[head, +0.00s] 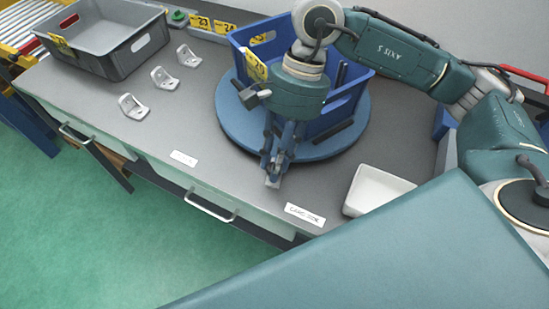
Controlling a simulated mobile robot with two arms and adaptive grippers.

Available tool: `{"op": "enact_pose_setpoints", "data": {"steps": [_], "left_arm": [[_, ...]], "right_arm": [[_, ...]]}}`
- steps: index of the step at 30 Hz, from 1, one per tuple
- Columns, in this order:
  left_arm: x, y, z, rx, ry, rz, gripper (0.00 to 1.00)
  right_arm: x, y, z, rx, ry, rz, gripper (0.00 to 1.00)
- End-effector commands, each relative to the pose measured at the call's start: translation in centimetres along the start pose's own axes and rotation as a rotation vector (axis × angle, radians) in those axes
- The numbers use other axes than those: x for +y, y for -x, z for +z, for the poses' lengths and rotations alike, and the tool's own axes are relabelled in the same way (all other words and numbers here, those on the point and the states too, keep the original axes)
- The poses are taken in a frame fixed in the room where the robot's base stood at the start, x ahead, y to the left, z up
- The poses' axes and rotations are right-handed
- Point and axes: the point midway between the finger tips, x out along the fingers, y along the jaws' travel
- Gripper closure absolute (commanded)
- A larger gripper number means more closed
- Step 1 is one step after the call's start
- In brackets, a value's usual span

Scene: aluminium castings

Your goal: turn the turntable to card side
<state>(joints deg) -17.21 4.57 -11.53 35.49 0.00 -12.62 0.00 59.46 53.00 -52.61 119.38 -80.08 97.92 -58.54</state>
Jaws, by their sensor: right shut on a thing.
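The turntable (235,125) is a round blue plate on the grey bench, with a blue crate (352,94) standing on it. A yellow card (253,66) shows at the crate's left end. A white label reading "CARD SIDE" (304,215) lies at the bench's front edge. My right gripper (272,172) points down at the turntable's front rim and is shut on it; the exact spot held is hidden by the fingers. The right arm covers part of the crate. My left gripper is not in view.
A second white label (184,158) lies left of the turntable, too small to read. Several metal brackets (164,78) stand at the left near a grey crate (104,47). A white tray (377,190) is at right. Drawers with handles (210,206) are below.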

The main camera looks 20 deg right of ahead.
Motion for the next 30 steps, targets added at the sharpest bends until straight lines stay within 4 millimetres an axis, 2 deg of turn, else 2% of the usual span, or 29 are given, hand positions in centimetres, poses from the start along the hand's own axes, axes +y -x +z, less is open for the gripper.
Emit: {"op": "enact_pose_setpoints", "data": {"steps": [5, 6, 8, 16, 20, 23, 30], "left_arm": [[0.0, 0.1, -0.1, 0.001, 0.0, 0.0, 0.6], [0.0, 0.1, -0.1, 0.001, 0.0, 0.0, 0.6], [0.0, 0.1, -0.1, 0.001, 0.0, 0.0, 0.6], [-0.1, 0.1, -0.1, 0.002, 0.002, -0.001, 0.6], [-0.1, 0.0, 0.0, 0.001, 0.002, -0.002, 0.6], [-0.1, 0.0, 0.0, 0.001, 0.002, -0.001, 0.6], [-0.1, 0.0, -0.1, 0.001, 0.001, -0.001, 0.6]], "right_arm": [[-0.1, 0.3, 0.2, -0.005, 0.002, -0.005, 1.0], [-0.1, 0.3, 0.2, -0.005, 0.002, -0.005, 0.71], [-0.1, 0.3, 0.2, -0.004, 0.001, -0.005, 0.59], [-0.1, 0.1, 0.1, -0.002, 0.0, -0.002, 0.58], [-0.1, 0.8, 0.0, 0.0, -0.001, -0.004, 0.58], [-0.1, 2.2, 0.1, 0.0, -0.001, -0.005, 0.58], [-0.1, 7.4, 0.1, -0.001, 0.0, -0.007, 0.58]]}}
